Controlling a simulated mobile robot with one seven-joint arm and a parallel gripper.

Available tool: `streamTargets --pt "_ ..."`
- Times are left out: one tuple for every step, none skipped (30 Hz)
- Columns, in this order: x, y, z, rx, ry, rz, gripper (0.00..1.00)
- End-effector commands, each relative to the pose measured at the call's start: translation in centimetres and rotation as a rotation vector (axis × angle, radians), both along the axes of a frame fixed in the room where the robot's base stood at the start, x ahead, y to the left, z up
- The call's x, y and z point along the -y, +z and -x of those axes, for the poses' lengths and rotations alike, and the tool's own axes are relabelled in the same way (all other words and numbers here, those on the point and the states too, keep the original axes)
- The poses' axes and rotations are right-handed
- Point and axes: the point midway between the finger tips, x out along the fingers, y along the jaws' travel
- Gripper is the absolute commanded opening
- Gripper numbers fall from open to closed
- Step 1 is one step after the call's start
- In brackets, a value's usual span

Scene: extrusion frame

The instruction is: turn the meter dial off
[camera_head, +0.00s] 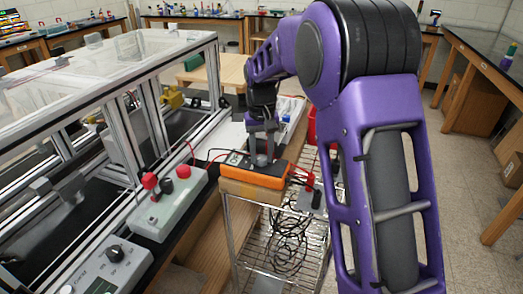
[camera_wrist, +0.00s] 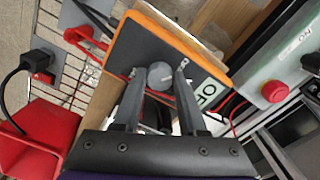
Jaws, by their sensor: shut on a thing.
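The meter (camera_head: 254,168) is a dark-faced box with an orange rim, lying on a wooden block on top of a wire rack in the head view. It also shows in the wrist view (camera_wrist: 135,45), with a round grey dial (camera_wrist: 160,74) on its face and a label whose letters begin "OF" beside it. My gripper (camera_wrist: 160,75) points down at the meter's face and is shut on the dial, one finger on each side. In the head view my gripper (camera_head: 261,160) hides the dial.
A grey box with red and black knobs (camera_head: 168,200) stands left of the meter. An aluminium extrusion frame with clear panels (camera_head: 120,75) fills the left side. Black cables (camera_head: 290,240) lie on the wire rack below. A red container (camera_wrist: 45,140) shows in the wrist view.

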Motion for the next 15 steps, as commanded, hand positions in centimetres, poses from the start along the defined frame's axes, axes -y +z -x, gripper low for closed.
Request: streamTargets --pt "0.02 0.1 0.01 -0.001 0.023 0.0 0.0" --pt "0.02 0.09 0.01 -0.001 0.037 0.0 0.0" --pt "0.01 0.08 0.01 -0.001 0.052 -0.001 0.0" --pt "0.01 0.08 0.01 -0.001 0.063 -0.001 0.0" --pt "0.01 0.07 0.0 0.0 0.074 -0.001 0.0" --pt "0.02 0.06 0.0 0.0 0.084 -0.001 0.0" --pt "0.03 0.05 0.0 0.0 0.092 -0.001 0.0" --pt "0.04 0.04 -0.01 0.0 0.099 -0.001 0.0" --pt "0.04 0.03 -0.01 0.0 0.106 0.0 0.0" --pt "0.04 0.03 -0.01 0.0 0.11 0.0 0.0" --pt "0.04 0.02 -0.02 0.0 0.114 0.0 0.0" --pt "0.04 0.02 -0.02 0.0 0.117 0.0 0.0" --pt "0.04 0.01 -0.02 0.0 0.12 0.0 0.0" --pt "0.04 0.01 -0.02 0.0 0.121 0.0 0.0" --pt "0.04 0.0 -0.02 0.001 0.123 0.0 0.0"
